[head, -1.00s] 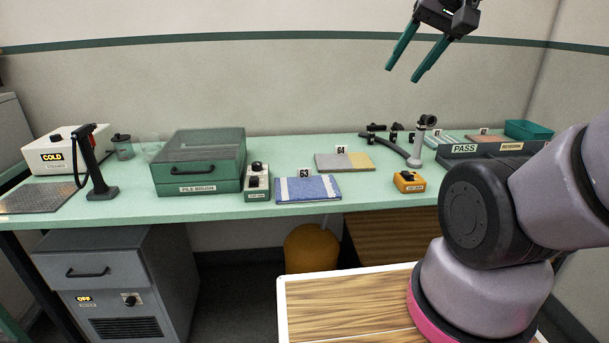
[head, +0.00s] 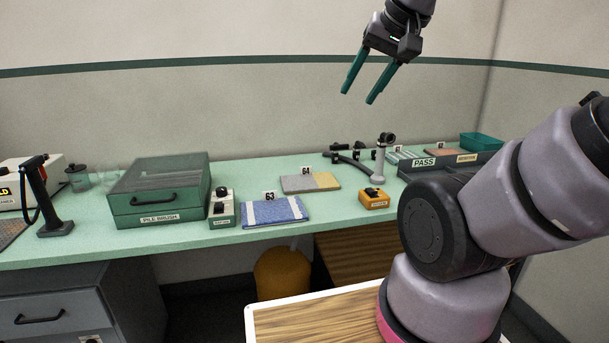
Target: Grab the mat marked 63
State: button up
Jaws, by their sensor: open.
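The mat marked 63 (head: 275,212) is blue with a white stripe near each end. It lies flat near the front edge of the green bench, with a small white tag reading 63 (head: 269,196) standing at its back edge. My gripper (head: 357,92) is open and empty. In the picture it is high above the bench, up and to the right of the mat, against the wall. Its two green fingers point down and to the left. Nothing covers the mat.
A grey and tan mat marked 64 (head: 325,181) lies behind and right. A small control box (head: 222,208) stands close left of mat 63, beside the green pile brush case (head: 160,190). A yellow box (head: 374,199) is to the right. Bare bench (head: 340,213) lies between.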

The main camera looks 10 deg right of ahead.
aim_at(273, 211)
jog(key=i+j+z, duration=0.25)
jog(key=i, duration=0.15)
jog(key=i+j+z, duration=0.3)
jog(key=i, duration=0.05)
